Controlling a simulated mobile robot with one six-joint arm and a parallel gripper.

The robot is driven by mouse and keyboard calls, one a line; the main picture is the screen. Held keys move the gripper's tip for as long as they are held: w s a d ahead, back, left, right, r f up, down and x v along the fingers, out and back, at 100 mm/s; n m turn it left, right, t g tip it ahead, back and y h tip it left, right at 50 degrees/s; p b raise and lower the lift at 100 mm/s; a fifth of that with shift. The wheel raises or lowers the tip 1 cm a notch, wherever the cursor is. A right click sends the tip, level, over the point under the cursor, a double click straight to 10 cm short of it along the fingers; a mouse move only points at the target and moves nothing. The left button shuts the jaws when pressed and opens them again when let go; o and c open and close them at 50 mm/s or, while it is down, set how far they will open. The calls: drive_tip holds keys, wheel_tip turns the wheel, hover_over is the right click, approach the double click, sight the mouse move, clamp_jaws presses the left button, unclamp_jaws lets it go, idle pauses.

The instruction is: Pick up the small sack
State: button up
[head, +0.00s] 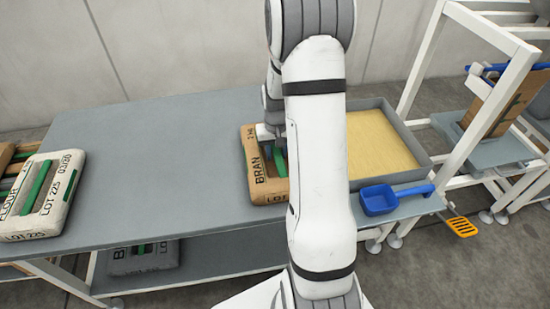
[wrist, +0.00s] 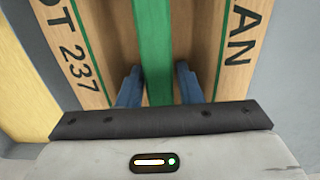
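The small sack is brown, marked BRAN, with a green strip along its middle. It lies flat on the grey table in the head view (head: 262,180), partly hidden by my arm. In the wrist view the sack (wrist: 205,50) fills most of the picture, with the green strip (wrist: 153,45) running up its middle. My gripper (wrist: 158,80) is over the sack, with one blue-grey finger on each side of the strip. Brown shows between the fingers and the strip, so it is open. In the head view my gripper (head: 268,135) is mostly behind my arm. Finger depth cannot be told.
A pale FLOUR sack (head: 42,195) lies at the left end of the grey table (head: 165,150). A grey tray (head: 415,120) of yellow grain and a blue scoop (head: 380,200) are right of the sack. Another sack (head: 143,258) is on the lower shelf. The table's left-middle is clear.

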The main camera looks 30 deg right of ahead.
clamp_jaws()
idle(0.3)
idle(1.1)
drive_tip(key=shift+w+r, duration=0.15)
drive_tip(key=shift+r, duration=0.05)
